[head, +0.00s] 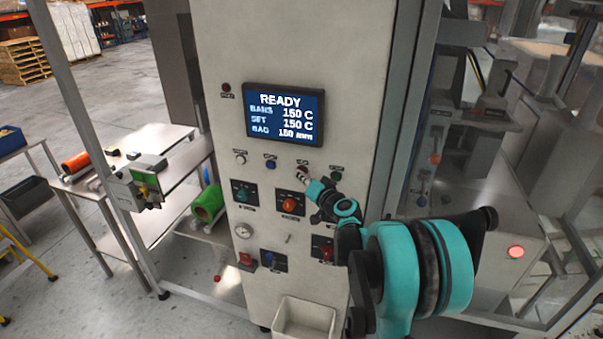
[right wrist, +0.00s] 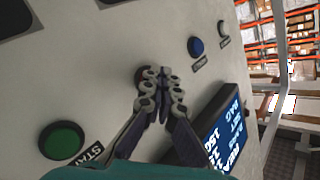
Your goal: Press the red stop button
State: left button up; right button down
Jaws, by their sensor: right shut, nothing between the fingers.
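The red stop button (head: 302,168) is in the row of small buttons under the display on the pale machine panel. My right gripper (head: 307,180) is shut and empty, with its fingertips right at this button, covering part of it. In the right wrist view the closed fingertips (right wrist: 151,76) lie over the red button (right wrist: 139,75), of which only an edge shows. I cannot tell whether they touch it or how far it is pushed in. My left gripper is out of view.
A green button (head: 336,176) sits just right of the red one, and a blue button (head: 270,164) and a white button (head: 240,158) sit to its left. The display (head: 284,115) above reads READY. Rotary switches are below, with a white bin (head: 303,318) at the bottom.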

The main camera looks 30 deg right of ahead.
jog(key=shift+s+a, duration=0.55)
jog(key=shift+a, duration=0.1)
jog(key=shift+s+a, duration=1.65)
jog(key=shift+a, duration=0.25)
